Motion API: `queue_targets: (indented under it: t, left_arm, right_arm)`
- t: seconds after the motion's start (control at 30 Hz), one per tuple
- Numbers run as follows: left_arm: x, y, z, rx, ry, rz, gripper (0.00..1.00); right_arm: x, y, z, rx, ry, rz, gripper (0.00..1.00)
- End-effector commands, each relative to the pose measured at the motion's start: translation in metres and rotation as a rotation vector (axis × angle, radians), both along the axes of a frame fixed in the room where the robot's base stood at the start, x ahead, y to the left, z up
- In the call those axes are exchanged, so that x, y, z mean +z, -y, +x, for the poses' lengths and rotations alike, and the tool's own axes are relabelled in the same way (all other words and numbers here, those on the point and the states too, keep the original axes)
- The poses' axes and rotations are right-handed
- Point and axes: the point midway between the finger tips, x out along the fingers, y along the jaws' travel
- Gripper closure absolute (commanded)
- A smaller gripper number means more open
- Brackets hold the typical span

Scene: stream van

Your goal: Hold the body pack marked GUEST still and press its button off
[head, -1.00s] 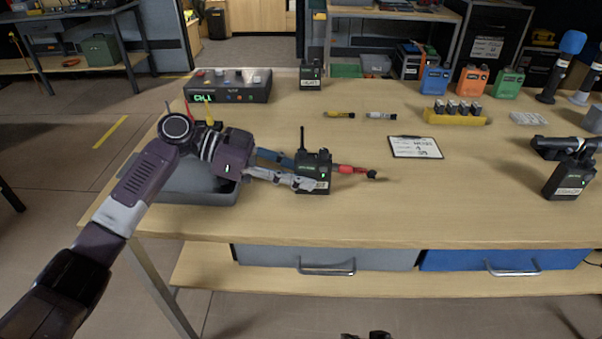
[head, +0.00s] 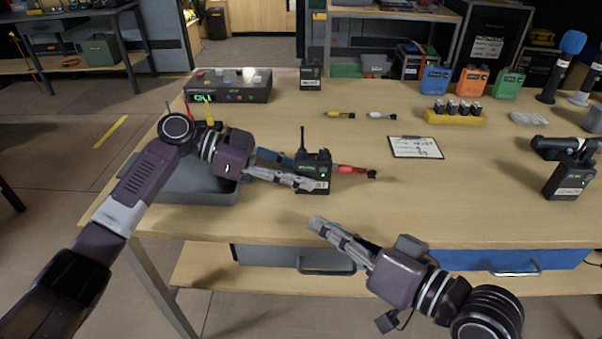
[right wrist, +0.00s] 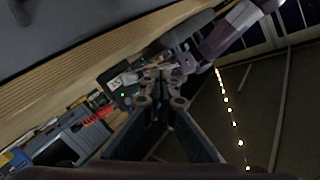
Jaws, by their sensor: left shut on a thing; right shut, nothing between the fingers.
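A black body pack (head: 313,168) with a short aerial and a small green light stands upright on the wooden table. Its front label is partly covered by my left fingers, so I cannot read all of it. My left gripper (head: 300,178) is shut on this body pack from the left. My right gripper (head: 318,224) is shut and empty, in front of the pack and lower in the head view, near the table's front edge. In the right wrist view, the pack (right wrist: 125,97) shows beyond the right fingers (right wrist: 155,75), apart from them.
A red-tipped marker (head: 352,169) lies just right of the pack. Other body packs stand at the back (head: 310,76) and at the right (head: 570,178). A clipboard (head: 416,147) lies right of centre. A grey tray (head: 170,185) sits under my left arm.

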Motion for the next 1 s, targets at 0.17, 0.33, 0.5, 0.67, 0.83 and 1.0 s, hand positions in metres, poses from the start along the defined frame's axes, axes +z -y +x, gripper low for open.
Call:
queue_targets:
  t: [0.17, 0.33, 0.5, 0.67, 0.83, 1.0]
  left_arm:
    - [0.0, 0.0, 0.0, -0.001, 0.0, 0.0, 1.0]
    - [0.0, 0.0, 0.0, -0.001, 0.0, 0.0, 1.0]
    - [0.0, 0.0, 0.0, -0.001, 0.0, 0.0, 1.0]
    - [0.0, 0.0, 0.0, -0.001, 0.0, 0.0, 1.0]
    - [0.0, 0.0, 0.0, -0.001, 0.0, 0.0, 1.0]
    - [0.0, 0.0, 0.0, -0.001, 0.0, 0.0, 1.0]
  right_arm:
    - [0.008, 0.013, 0.011, -0.042, 0.007, 0.001, 1.0]
    - [0.009, 0.014, 0.027, -0.045, 0.007, 0.002, 1.0]
    - [0.008, 0.014, 0.052, -0.045, 0.006, 0.001, 1.0]
    - [0.008, 0.014, 0.073, -0.044, 0.007, 0.001, 1.0]
    - [0.008, 0.013, 0.089, -0.042, 0.005, -0.001, 1.0]
    - [0.007, 0.014, 0.096, -0.043, 0.005, -0.001, 1.0]
